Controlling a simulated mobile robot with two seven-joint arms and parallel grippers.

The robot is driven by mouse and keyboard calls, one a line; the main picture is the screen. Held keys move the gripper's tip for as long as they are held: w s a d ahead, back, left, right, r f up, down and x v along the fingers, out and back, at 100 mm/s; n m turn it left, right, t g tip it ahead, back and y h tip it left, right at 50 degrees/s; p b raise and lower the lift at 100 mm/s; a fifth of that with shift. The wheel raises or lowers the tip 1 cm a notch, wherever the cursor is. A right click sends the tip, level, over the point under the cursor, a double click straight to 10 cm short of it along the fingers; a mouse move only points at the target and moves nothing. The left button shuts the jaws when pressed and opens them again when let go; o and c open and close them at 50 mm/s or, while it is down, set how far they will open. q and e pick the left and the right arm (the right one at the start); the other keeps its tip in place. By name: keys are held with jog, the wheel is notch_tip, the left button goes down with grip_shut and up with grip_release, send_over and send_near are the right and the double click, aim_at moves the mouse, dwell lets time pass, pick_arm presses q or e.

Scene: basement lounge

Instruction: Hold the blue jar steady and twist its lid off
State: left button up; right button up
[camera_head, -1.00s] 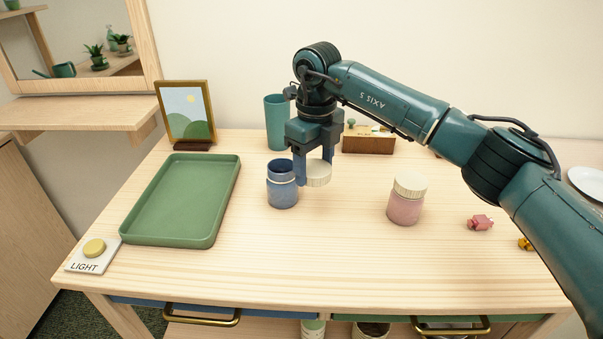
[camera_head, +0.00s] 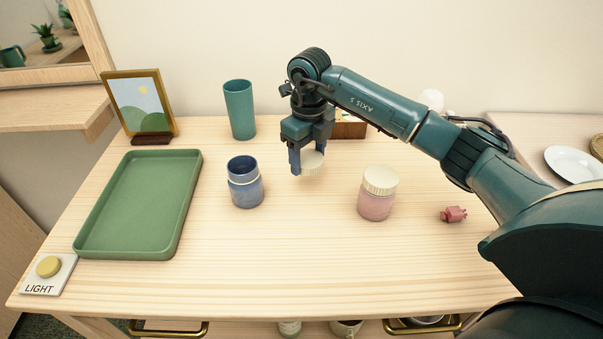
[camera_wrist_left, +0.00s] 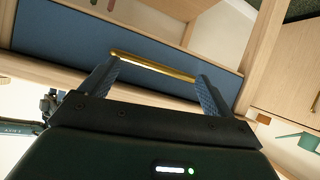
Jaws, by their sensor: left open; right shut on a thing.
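The blue jar (camera_head: 245,184) stands upright and uncovered on the table in the head view. Its open mouth shows a dark inside. My right gripper (camera_head: 307,166) is to the right of the jar, shut on a cream lid (camera_head: 313,163). The lid is apart from the jar, and one finger partly hides it. My left gripper (camera_wrist_left: 158,80) shows in the left wrist view, open, with nothing between its fingers. It faces a blue drawer front with a brass handle (camera_wrist_left: 150,66); I cannot tell whether it touches them. It is not in the head view.
A pink jar (camera_head: 376,196) with its cream lid on stands right of the blue jar. A green tray (camera_head: 190,205) lies left, with a teal cup (camera_head: 239,110) behind. A small pink object (camera_head: 453,214) lies right. The front middle of the table is clear.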

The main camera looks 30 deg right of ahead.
aim_at(307, 184)
jog(key=shift+f, duration=2.75)
jog(key=shift+f, duration=0.25)
jog(key=o, duration=1.1)
jog(key=shift+r, duration=0.1)
notch_tip(307, 184, up, 12)
jog(key=shift+r, duration=0.15)
